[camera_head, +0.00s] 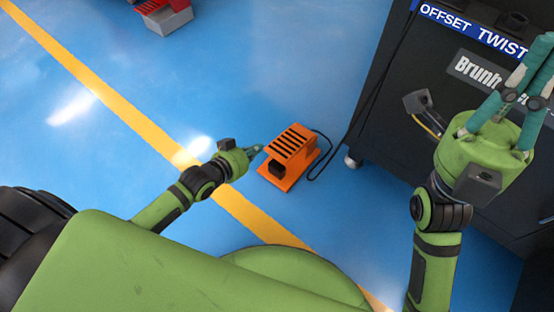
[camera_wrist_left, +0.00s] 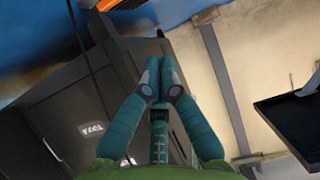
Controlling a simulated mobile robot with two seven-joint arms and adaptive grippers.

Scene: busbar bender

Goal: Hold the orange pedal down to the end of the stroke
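The orange pedal (camera_head: 290,150) stands on the blue floor near the middle of the head view. It has a black-striped sloping top, a dark block at its near end and a flat orange base. My left gripper (camera_head: 257,149) is just left of the pedal, its fingertips close to the pedal's side. I cannot tell whether they touch it. In the left wrist view my left gripper (camera_wrist_left: 160,72) has its teal fingertips together with nothing between them. An orange strip (camera_wrist_left: 108,4) shows at that view's top edge. My right gripper (camera_head: 538,65) is raised at the right, its tips partly cut off.
The dark bender cabinet (camera_head: 385,125) with a blue label (camera_head: 472,28) stands right of the pedal. A black cable (camera_head: 330,150) runs from the pedal towards it. A yellow line (camera_head: 130,115) crosses the floor. A red-grey object (camera_head: 165,15) stands far off.

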